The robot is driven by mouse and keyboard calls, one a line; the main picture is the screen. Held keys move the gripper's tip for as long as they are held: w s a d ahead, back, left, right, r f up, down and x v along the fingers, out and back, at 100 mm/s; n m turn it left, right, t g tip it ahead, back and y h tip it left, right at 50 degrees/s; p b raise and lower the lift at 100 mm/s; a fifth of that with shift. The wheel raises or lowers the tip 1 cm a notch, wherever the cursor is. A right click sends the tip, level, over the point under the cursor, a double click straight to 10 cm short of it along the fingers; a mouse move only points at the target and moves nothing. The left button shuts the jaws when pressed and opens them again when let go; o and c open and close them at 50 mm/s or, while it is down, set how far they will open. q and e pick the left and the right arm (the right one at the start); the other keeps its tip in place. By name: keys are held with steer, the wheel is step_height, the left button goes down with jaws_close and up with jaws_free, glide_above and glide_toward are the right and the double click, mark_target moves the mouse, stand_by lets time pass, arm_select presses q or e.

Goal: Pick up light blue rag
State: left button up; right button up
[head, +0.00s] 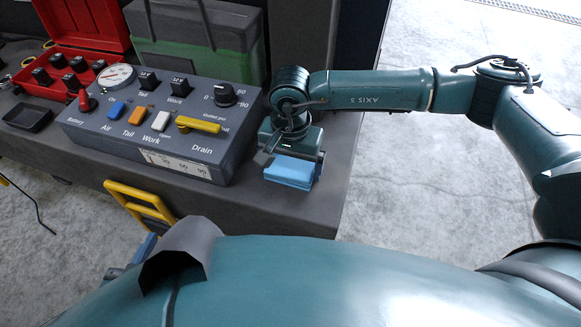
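The light blue rag (289,173) is a folded block lying on the dark bench top near its right end. My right gripper (292,161) is directly above the rag and points down at it. Its fingers are spread wide, one by the rag's left side and one by its right side. The gripper hides the rag's far part. I cannot tell whether the fingers touch the rag. My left gripper is not visible.
A grey control box (160,125) with coloured switches and a yellow Drain handle stands left of the rag. Behind are a green case (190,60) and an open red box (70,70). A small black tray (27,117) sits far left.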

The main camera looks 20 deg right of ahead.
mark_target(290, 165)
steer(key=c, duration=0.5)
steer(key=shift+r, duration=0.1)
step_height(290, 165, up, 10)
steer(key=p, duration=0.1)
